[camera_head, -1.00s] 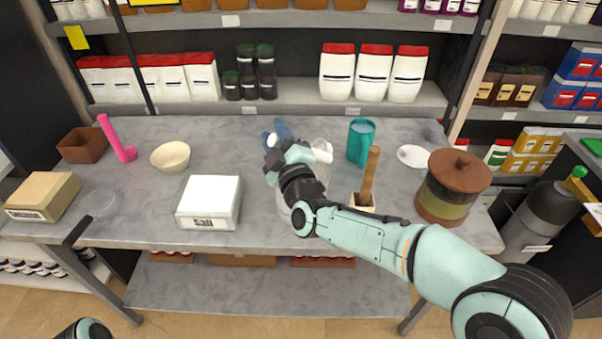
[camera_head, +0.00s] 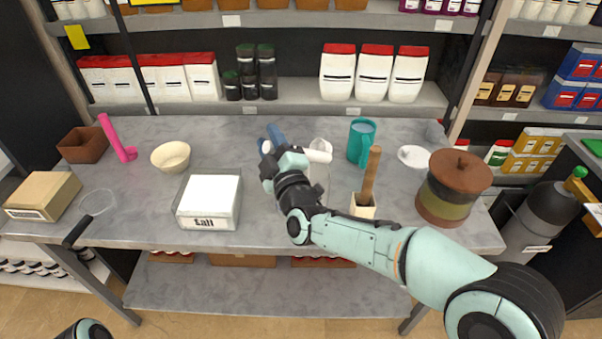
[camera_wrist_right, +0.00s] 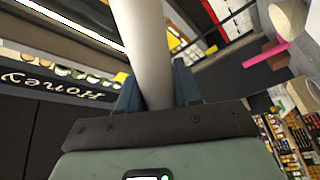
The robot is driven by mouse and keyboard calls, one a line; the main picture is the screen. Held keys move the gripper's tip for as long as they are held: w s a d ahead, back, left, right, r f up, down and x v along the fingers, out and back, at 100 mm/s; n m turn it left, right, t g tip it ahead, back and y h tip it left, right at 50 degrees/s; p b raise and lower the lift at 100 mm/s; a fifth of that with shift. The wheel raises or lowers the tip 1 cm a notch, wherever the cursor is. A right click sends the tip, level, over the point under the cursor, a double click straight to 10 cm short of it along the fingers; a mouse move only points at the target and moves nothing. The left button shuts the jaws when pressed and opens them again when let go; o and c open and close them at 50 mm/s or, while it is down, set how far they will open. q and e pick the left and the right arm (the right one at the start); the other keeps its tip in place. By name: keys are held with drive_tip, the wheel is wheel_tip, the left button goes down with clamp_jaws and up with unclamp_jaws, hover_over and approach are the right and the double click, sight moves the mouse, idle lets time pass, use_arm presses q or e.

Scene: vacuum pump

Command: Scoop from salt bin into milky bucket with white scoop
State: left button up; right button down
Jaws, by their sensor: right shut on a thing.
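The salt bin (camera_head: 208,202), a clear-walled box of white salt with a "Salt" label, stands left of centre on the table. My right gripper (camera_head: 270,142), with blue fingers, is above the table, right of and behind the bin. It is shut on the white scoop (camera_head: 318,155), whose pale handle (camera_wrist_right: 148,45) runs between the fingers in the wrist view. The scoop's bowl is hard to make out. A pale translucent container (camera_head: 319,176), perhaps the milky bucket, is mostly hidden behind my right arm. My left gripper is out of view.
A teal mug (camera_head: 361,142), a wooden-handled tool in a small pale holder (camera_head: 362,206) and a brown-lidded jar (camera_head: 449,190) stand right. Shelves stand behind.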

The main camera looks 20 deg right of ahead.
drive_tip(key=shift+d+f, duration=0.1)
drive_tip(key=shift+f, duration=0.05)
drive_tip(key=shift+s+a+f+n, duration=0.1)
drive_tip(key=shift+a+f+n, duration=0.15)
drive_tip(key=shift+n, duration=0.25)
